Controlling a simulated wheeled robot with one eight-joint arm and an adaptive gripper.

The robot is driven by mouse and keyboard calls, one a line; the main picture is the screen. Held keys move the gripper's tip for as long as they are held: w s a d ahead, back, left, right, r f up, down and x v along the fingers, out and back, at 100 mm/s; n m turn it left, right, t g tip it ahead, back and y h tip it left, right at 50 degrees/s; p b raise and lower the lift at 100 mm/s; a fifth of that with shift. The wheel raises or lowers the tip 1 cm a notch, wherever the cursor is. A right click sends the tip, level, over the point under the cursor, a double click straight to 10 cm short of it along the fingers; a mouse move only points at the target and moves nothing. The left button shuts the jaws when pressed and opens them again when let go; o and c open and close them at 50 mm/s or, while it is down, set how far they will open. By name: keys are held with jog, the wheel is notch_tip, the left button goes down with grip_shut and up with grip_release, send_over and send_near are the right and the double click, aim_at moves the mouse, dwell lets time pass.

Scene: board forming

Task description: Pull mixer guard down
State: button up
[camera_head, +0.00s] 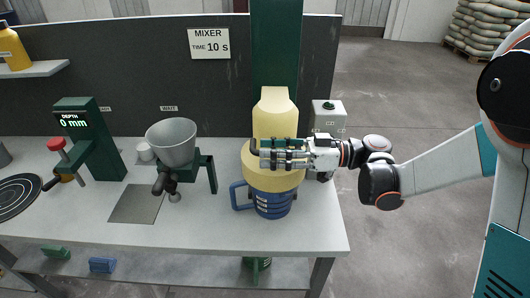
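The mixer has a yellow head (274,112) on a dark green column (276,45). Below the head sits a wide yellow round guard (274,181), directly above a blue bucket (273,202) with a handle on its left side. My gripper (262,153) reaches in from the right and lies across the front of the yellow guard, its fingers pointing left. Green and dark parts overlap at the fingers. I cannot tell whether they touch or grip the guard, and the finger gap is unclear.
A grey control box (328,117) stands behind my wrist. A grey funnel (172,142) on a green stand, a green depth gauge (88,140) and a black round plate (16,196) are to the left. The table's front right (318,233) is clear.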

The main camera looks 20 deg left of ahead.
jog(key=v, duration=1)
jog(key=shift+s, duration=0.1)
jog(key=s+d+f+m+t+h+b, duration=0.2)
jog(key=s+d+m+t+h, duration=0.3)
jog(key=s+d+m+h, duration=0.3)
jog(key=s+d+f+m+t+h+b, duration=0.1)
jog(key=s+d+f+m+t+h, duration=0.2)
jog(key=d, duration=1.1)
jog(key=s+m+t+h, duration=0.3)
jog(key=s+m+h, duration=0.2)
jog(key=m+h, duration=0.1)
jog(key=shift+s+f+m+t+b, duration=0.2)
jog(key=shift+m+t+b, duration=0.15)
jog(key=shift+m, duration=0.35)
jog(key=shift+d, duration=0.1)
